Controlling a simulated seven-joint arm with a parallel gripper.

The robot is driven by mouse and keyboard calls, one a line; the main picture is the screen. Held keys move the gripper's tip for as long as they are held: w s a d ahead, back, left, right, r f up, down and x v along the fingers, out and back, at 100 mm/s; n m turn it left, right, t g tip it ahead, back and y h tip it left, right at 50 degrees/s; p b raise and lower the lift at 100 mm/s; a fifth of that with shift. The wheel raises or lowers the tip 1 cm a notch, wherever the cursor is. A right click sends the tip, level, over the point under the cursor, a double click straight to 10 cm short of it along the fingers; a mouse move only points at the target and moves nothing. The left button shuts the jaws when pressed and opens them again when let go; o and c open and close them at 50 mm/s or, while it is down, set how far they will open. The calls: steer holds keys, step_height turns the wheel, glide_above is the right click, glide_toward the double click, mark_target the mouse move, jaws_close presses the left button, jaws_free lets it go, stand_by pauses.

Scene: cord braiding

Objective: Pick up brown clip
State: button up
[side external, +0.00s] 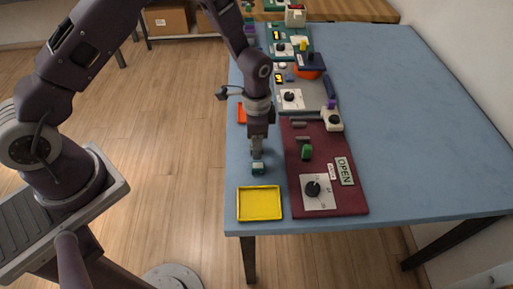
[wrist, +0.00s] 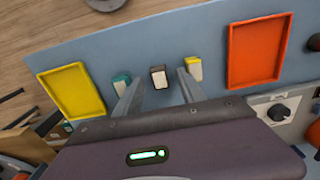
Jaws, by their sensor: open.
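The brown clip (wrist: 158,77), a small dark block with a pale front, stands on the blue table in the wrist view. A teal clip (wrist: 121,84) is to its left and a yellow clip (wrist: 193,69) to its right. My gripper (wrist: 157,89) is open and empty, with one finger on each side of the brown clip in the picture. I cannot tell how far the fingertips are from it. In the side view my gripper (side external: 257,150) points down just behind the teal clip (side external: 258,168). The brown clip is not distinguishable there.
A yellow tray (side external: 259,203) lies at the table's near edge and an orange tray (wrist: 256,52) on the other side of the clips. A maroon panel (side external: 341,201) with a dial and OPEN sign lies to the right. The table's right side is clear.

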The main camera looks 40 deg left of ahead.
steer(key=shift+f, duration=0.25)
jaws_close()
